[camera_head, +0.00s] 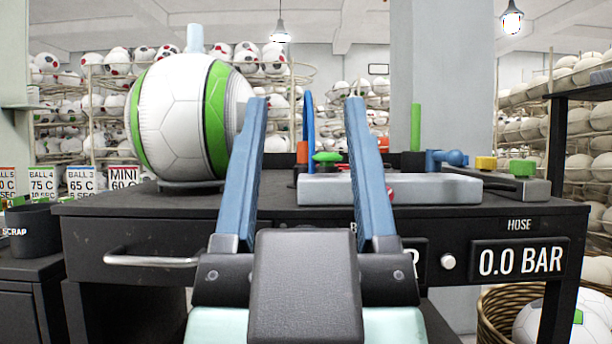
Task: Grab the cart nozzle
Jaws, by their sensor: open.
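My gripper (306,102) is open and empty, its two blue fingers pointing forward over the near side of a dark cart (130,207). Between the fingers, farther back, a blue looped hose (309,120) rises by an orange block (302,152) and a green knob (327,157). A grey block (430,188) lies on the cart top, partly behind the right finger. A blue fitting (447,158) sits at the back right, beside yellow (486,163) and green (522,168) knobs. I cannot tell for certain which piece is the nozzle.
A large white ball with green bands (180,118) stands on the cart's left, near the left finger. A green upright rod (415,127) rises behind the grey block. A hose gauge (520,259) reads 0.0 BAR. A drawer handle (150,261) juts out at front left.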

